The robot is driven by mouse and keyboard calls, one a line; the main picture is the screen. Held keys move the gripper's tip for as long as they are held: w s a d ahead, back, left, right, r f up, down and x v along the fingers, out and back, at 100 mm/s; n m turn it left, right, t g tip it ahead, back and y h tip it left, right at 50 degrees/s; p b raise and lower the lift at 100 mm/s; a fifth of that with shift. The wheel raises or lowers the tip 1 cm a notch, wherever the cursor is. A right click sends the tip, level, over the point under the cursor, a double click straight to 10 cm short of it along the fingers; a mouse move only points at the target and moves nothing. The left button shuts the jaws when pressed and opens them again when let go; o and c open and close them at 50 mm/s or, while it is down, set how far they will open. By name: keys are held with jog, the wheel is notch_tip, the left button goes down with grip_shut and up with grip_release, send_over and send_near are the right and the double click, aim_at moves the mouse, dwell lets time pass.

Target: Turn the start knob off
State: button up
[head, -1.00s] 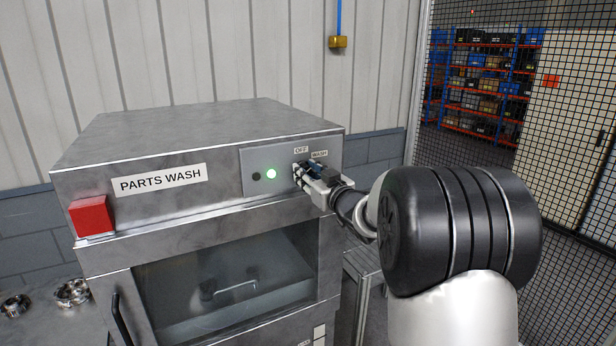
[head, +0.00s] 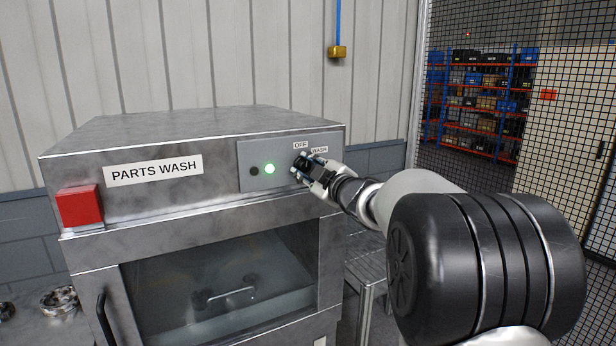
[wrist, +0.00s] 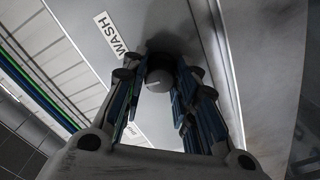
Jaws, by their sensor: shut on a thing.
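The start knob (wrist: 159,80) is a dark round knob with a pale grey face, seen between my fingers in the wrist view. It sits on the control panel (head: 243,178) of the parts washer, below the OFF label (head: 301,145) and the WASH label (head: 319,150). My gripper (head: 305,166) is at the panel and shut on the knob, with a finger on either side. It also shows in the wrist view (wrist: 160,92). In the head view the fingers mostly hide the knob, and its pointing direction is unclear. The green light (head: 269,169) on the panel is lit.
The washer's steel housing (head: 190,135) carries a red box (head: 79,207) at its front left. A glass door (head: 225,275) is below the panel. A mesh fence (head: 520,130) stands at the right, and metal rings (head: 60,302) lie at lower left.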

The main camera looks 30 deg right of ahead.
jog(key=shift+n+b, duration=0.35)
jog(key=shift+n, duration=0.35)
jog(key=shift+r, duration=0.15)
jog(key=o, duration=1.1)
jog(key=s, duration=1.2)
jog(key=shift+d, duration=0.2)
